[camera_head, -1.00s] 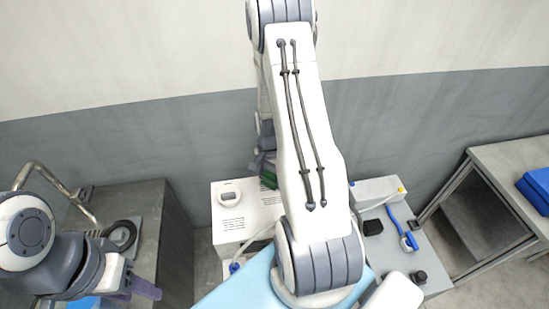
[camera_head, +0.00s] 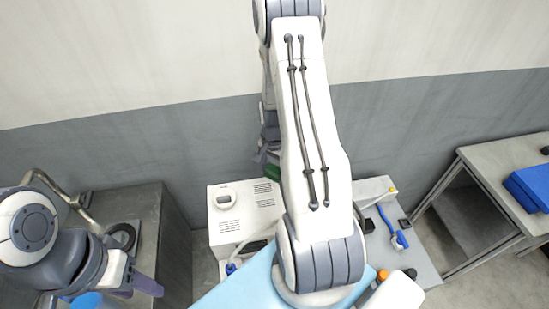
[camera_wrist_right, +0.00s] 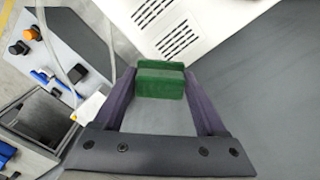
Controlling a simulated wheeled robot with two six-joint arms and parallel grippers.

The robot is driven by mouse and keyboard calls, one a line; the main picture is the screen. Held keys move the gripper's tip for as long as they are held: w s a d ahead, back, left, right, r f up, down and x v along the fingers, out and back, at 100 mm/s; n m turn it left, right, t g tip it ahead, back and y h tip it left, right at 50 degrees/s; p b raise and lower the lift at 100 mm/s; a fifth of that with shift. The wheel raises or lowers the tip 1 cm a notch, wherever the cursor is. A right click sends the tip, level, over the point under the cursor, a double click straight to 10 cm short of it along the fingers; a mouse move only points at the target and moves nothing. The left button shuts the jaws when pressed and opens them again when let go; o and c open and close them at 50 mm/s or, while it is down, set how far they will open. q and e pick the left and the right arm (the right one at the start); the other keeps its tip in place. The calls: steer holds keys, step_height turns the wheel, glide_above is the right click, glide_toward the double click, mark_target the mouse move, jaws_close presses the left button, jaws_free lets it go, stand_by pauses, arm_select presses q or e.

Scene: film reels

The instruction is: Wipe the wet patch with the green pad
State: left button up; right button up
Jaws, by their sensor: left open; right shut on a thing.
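My right gripper (camera_wrist_right: 160,82) is shut on the green pad (camera_wrist_right: 160,79), which sits between its two dark fingers in the right wrist view. In the head view the pad (camera_head: 272,171) is a small green patch, partly hidden behind my right arm, above the back of the white vented machine (camera_head: 240,211). I cannot tell whether the pad touches a surface. The wet patch cannot be made out in either view. My left gripper (camera_head: 146,286) is open at the lower left, with one purple finger clearly showing.
A grey cabinet (camera_head: 170,230) with a dark ring (camera_head: 122,236) and a bent metal pipe (camera_head: 45,180) stands at left. A blue-handled brush (camera_head: 392,228) and an orange knob (camera_head: 382,276) are right of my arm. A table (camera_head: 505,158) holds blue items (camera_head: 530,186) at far right.

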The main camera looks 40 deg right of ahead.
steer(key=shift+r+p, duration=1.15)
steer(key=shift+r, duration=0.6)
steer(key=shift+a+f, duration=0.1)
